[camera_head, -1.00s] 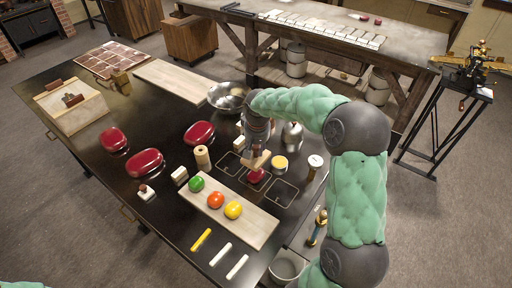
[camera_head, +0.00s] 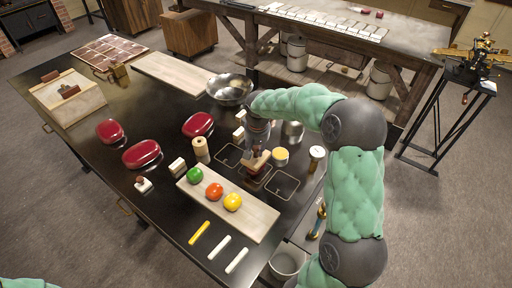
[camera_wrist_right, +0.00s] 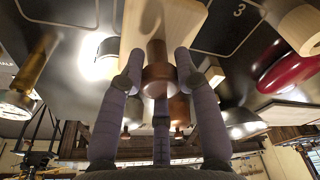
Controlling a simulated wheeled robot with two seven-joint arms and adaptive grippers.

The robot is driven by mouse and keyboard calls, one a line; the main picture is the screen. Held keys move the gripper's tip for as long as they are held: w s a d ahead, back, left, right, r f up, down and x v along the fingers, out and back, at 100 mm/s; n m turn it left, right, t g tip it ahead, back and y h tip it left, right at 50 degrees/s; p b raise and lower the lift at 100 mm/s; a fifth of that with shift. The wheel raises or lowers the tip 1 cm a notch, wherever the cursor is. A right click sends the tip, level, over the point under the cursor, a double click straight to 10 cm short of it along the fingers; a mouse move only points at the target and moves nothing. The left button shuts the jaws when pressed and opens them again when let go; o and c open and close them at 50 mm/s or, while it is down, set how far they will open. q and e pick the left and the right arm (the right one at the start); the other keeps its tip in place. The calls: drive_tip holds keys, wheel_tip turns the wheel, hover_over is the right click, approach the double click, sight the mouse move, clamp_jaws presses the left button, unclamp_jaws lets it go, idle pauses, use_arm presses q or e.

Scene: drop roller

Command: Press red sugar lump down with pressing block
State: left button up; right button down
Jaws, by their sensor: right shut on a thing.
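My right gripper (camera_head: 256,148) is shut on the brown handle of the pressing block (camera_head: 258,162), over the middle of the marked squares on the dark table. In the right wrist view, the fingers of my right gripper (camera_wrist_right: 157,85) close around the brown round handle (camera_wrist_right: 157,68); the block's pale wooden body (camera_wrist_right: 185,20) is beyond it. The red sugar lump is not clearly visible now; the block and gripper cover its place. Whether the block touches it cannot be told. My left gripper is out of view.
A pale board (camera_head: 254,220) with green (camera_head: 195,174), orange (camera_head: 214,191) and yellow (camera_head: 233,201) lumps lies in front of the squares. A yellow-topped tin (camera_head: 281,157) and a white-capped jar (camera_head: 316,157) stand at right. A metal bowl (camera_head: 230,90) is behind.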

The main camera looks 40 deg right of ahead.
sight(256, 156)
drive_tip(key=shift+f+b, duration=1.2)
drive_tip(key=shift+f, duration=0.45)
idle(0.4)
drive_tip(key=shift+s+f, duration=0.1)
drive_tip(key=shift+f, duration=0.05)
idle(0.3)
idle(0.6)
drive_tip(key=shift+r+p, duration=2.35)
drive_tip(key=shift+r, duration=1.25)
